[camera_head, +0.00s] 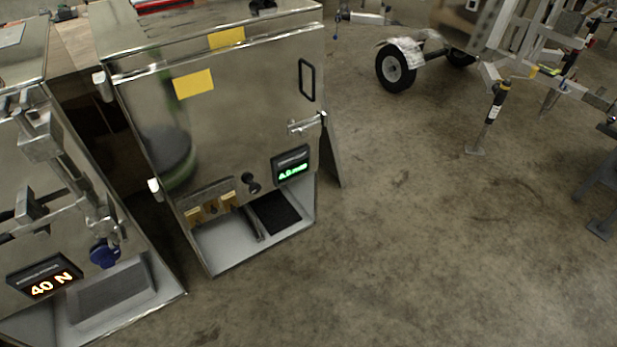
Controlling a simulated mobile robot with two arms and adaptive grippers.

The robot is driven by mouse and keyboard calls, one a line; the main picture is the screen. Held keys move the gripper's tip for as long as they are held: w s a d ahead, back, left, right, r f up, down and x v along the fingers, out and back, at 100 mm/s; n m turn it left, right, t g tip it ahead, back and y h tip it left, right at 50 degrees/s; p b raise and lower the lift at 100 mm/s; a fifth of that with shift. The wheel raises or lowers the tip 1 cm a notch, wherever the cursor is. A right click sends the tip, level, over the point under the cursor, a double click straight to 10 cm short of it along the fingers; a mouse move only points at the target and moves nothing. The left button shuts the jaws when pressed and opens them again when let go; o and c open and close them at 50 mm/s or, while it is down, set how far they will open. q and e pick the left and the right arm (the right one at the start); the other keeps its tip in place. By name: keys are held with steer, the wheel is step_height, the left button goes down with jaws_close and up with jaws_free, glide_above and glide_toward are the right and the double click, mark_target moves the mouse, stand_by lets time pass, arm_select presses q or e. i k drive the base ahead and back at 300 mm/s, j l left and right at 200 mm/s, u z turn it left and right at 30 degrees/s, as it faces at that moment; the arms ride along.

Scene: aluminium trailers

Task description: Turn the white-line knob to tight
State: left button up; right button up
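A small black knob (251,183) sits low on the front of the steel cabinet, left of a green-lit display (291,166). A white line on it is too small to make out, so its setting cannot be told. A dark blue knob (104,255) is on the steel machine at the left, near a display (45,283) that reads 40 N in orange. I cannot see a white line on that one either. Neither of my grippers is in view.
The steel cabinet (240,110) has a black handle (307,80), a side latch (303,126) and yellow labels. A tray (220,250) juts out below its front. Open concrete floor (400,250) lies to the right. A wheeled trailer (480,30) stands at the upper right.

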mark_target(255, 188)
steer(key=k+j, duration=0.1)
steer(key=j, duration=0.35)
steer(key=k+j, duration=0.1)
steer(key=j, duration=0.3)
steer(key=k+j, duration=0.1)
steer(key=j, duration=0.35)
steer(key=k+j, duration=0.15)
steer(key=j, duration=0.25)
